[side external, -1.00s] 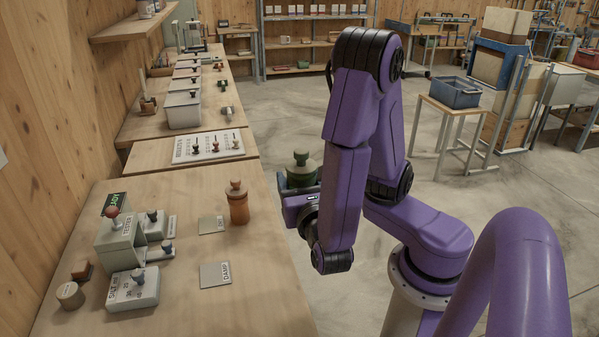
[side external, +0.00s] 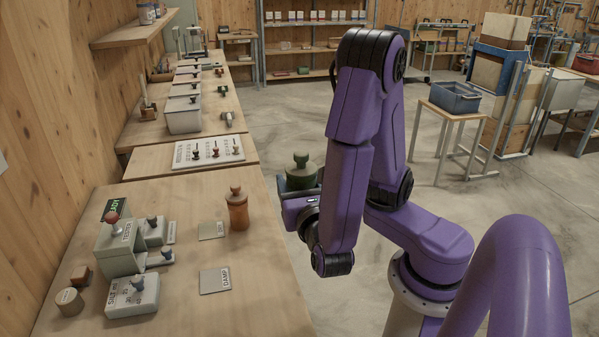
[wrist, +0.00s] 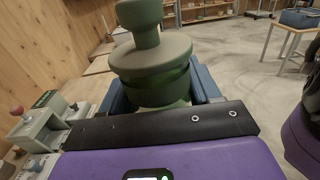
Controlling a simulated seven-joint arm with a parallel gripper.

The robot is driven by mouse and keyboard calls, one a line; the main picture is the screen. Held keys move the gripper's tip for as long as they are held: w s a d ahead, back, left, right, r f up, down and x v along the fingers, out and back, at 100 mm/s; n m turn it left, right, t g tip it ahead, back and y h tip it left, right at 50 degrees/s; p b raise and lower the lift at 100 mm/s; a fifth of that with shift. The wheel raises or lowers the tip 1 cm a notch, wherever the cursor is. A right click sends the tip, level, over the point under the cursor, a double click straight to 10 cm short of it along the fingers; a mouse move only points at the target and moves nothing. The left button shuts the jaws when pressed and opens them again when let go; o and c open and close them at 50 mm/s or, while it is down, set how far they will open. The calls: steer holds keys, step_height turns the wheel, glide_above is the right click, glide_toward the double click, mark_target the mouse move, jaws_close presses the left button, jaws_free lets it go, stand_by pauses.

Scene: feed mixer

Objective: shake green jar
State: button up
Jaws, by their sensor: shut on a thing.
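The green jar (side external: 301,172) has a wide round lid with a knob on top. It is upright and held off the table, beside the right edge of the wooden bench. My gripper (side external: 299,192) is shut on it; my arm hides part of the gripper in the side view. In the wrist view the green jar (wrist: 152,62) stands between the two blue fingers of my gripper (wrist: 163,93), with its lower part hidden behind the black bar of the gripper.
An orange-brown jar (side external: 237,210) stands on the near bench (side external: 190,275), close to its right edge. Two flat plates lie there, one marked DAMP (side external: 215,280). A grey tester (side external: 122,243) with a red knob stands at left. Open floor lies beyond the jar.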

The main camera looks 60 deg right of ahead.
mark_target(299, 167)
steer(key=shift+f, duration=0.4)
steer(key=shift+r, duration=2.25)
steer(key=shift+f, duration=2.25)
